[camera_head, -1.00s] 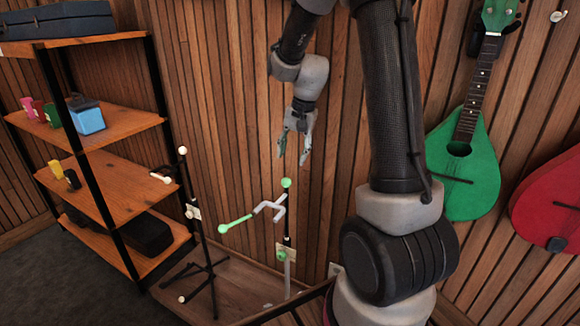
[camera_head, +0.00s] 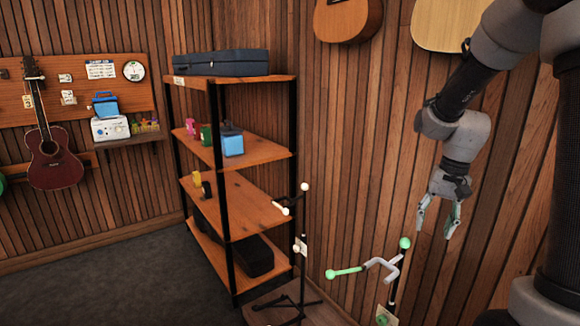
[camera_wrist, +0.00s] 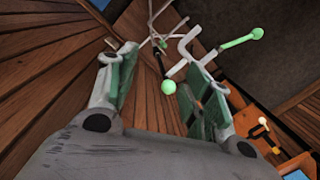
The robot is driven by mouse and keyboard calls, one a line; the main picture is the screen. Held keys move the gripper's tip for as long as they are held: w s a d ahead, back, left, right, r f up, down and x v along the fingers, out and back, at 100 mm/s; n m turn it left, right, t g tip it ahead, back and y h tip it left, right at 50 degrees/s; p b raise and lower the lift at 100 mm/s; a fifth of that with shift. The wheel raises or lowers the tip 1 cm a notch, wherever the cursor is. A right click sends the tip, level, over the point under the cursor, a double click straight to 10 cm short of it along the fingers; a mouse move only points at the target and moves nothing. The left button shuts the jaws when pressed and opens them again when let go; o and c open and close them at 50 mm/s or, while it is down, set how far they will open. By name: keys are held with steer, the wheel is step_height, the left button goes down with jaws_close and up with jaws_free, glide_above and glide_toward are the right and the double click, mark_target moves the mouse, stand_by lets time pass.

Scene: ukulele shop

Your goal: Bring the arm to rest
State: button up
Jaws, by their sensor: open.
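My gripper (camera_head: 437,222) hangs pointing down at the right of the head view, in front of the slatted wood wall. Its two fingers are apart with nothing between them. It is up and to the right of a stand with green ball tips and a pale fork (camera_head: 381,268). In the wrist view, my gripper (camera_wrist: 150,85) shows both green-padded fingers spread. The green-tipped stand (camera_wrist: 187,50) shows beyond the fingertips, apart from them.
A wooden shelf unit (camera_head: 262,210) with a blue case (camera_head: 220,63) on top stands left of centre. A dark stand with cream tips (camera_head: 302,245) is beside it. A red-brown ukulele (camera_head: 52,165) hangs on the far left wall. The grey floor (camera_head: 120,275) at left is clear.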

steer(key=s+a+r+n+t, duration=0.1)
steer(key=s+r+n+t, duration=0.1)
steer(key=s+r, duration=0.4)
steer(key=s+r+n+t+h, duration=0.1)
steer(key=s+r+n+t, duration=0.1)
steer(key=s+r, duration=0.5)
steer(key=shift+s+a+n, duration=0.35)
steer(key=shift+s+n, duration=0.35)
steer(key=shift+s, duration=2.25)
steer(key=shift+s, duration=0.1)
